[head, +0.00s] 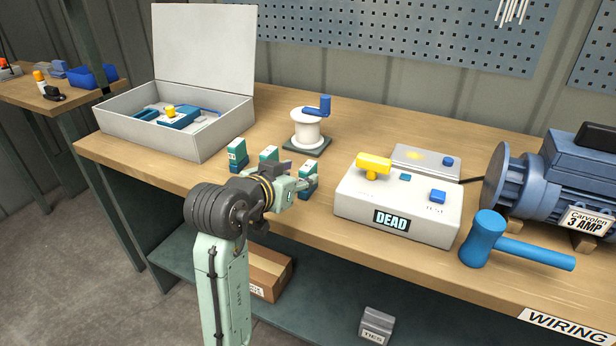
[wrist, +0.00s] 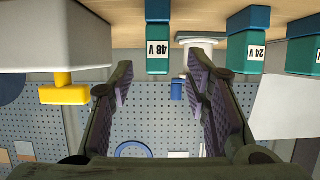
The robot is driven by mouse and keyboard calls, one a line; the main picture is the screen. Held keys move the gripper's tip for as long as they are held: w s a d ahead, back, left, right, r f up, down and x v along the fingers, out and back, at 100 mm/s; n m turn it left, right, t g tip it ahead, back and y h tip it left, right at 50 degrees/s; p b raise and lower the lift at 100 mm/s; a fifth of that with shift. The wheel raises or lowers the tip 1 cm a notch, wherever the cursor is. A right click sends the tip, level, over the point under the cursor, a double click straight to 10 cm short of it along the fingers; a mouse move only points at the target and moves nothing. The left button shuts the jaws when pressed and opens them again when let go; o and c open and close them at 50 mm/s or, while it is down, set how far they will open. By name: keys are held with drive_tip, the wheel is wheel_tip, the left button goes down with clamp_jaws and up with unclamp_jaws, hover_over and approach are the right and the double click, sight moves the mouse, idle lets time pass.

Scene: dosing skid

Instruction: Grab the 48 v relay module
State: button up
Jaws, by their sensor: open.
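The 48 V relay module (wrist: 158,48) is a teal and blue block with a white label, upside down in the wrist view. In the head view it appears to be the rightmost relay module (head: 308,176), partly hidden by my gripper. My gripper (head: 291,185) is open and empty, close in front of it. In the wrist view the open fingers (wrist: 157,92) stand to either side, with the module between their lines but higher in the picture. I cannot tell whether anything touches. A 24 V module (wrist: 248,42) stands next to it.
A further module (head: 237,154) stands at the left. A white box marked DEAD (head: 395,212) with a yellow handle is close on the right. A wire spool (head: 307,128) stands behind. An open white case (head: 205,142), a blue mallet (head: 485,238) and a motor (head: 560,185) share the bench.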

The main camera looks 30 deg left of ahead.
sight(304, 171)
drive_tip(key=shift+r+p+x, duration=0.15)
drive_tip(key=shift+p+x, duration=0.05)
drive_tip(key=shift+x, duration=0.75)
drive_tip(key=shift+r+p+x, duration=0.1)
drive_tip(key=shift+p+x, duration=0.1)
drive_tip(key=shift+x, duration=0.75)
drive_tip(key=shift+w+d, duration=0.1)
drive_tip(key=shift+c, duration=0.5)
clamp_jaws()
